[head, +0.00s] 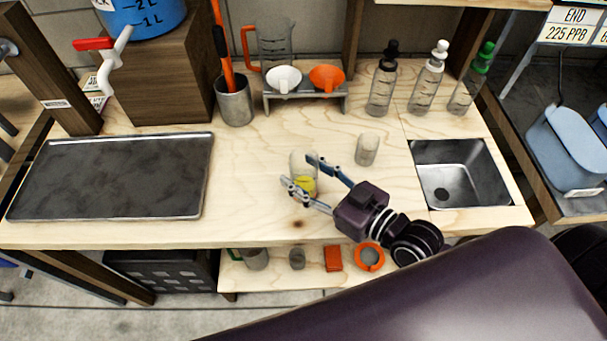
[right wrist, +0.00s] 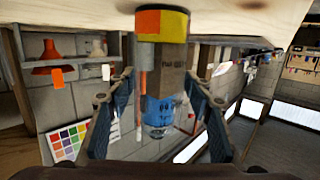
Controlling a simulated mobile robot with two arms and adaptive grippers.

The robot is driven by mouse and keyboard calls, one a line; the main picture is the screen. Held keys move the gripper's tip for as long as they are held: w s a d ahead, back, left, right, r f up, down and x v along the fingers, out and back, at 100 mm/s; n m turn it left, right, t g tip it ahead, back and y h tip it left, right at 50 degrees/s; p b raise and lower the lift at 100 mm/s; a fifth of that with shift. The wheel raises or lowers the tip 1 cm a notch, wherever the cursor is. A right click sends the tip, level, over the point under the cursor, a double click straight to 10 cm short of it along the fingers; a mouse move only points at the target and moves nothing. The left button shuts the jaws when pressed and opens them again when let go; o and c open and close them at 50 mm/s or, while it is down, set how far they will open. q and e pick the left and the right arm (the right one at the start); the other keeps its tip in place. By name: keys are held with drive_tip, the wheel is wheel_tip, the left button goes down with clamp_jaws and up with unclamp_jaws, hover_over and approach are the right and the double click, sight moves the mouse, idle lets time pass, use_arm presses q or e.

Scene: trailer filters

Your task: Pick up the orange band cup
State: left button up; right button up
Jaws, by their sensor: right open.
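A clear cup (head: 302,163) stands upright on the wooden bench, with a yellow patch (head: 306,186) low on it in the head view. In the right wrist view its band (right wrist: 162,24) is orange on one part and yellow on the other; that view is upside down. My right gripper (head: 304,176) is open, its two fingers spread on either side of the cup, and I cannot tell whether they touch it. The fingers also show in the right wrist view (right wrist: 160,110). A second pale cup (head: 367,149) stands apart to the right, no band visible. My left gripper is not in view.
Several bottles (head: 429,80) stand at the back right beside a sink (head: 460,180). A small rack (head: 305,103) with white and orange funnels and a grey canister (head: 235,105) stand behind. A dark tray (head: 110,178) lies left. Bench between tray and cup is clear.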

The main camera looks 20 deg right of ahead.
drive_tip(key=shift+w+a, duration=0.15)
drive_tip(key=shift+w, duration=0.05)
drive_tip(key=shift+w+a, duration=0.15)
drive_tip(key=shift+w, duration=0.2)
drive_tip(key=p+x, duration=0.1)
drive_tip(key=x, duration=0.2)
drive_tip(key=shift+w, duration=0.2)
drive_tip(key=shift+w+a+f, duration=0.15)
drive_tip(key=shift+w+a, duration=0.15)
drive_tip(key=shift+w, duration=0.05)
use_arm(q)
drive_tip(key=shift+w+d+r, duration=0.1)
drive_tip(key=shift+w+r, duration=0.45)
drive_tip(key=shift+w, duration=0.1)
use_arm(e)
drive_tip(key=shift+c, duration=0.4)
clamp_jaws()
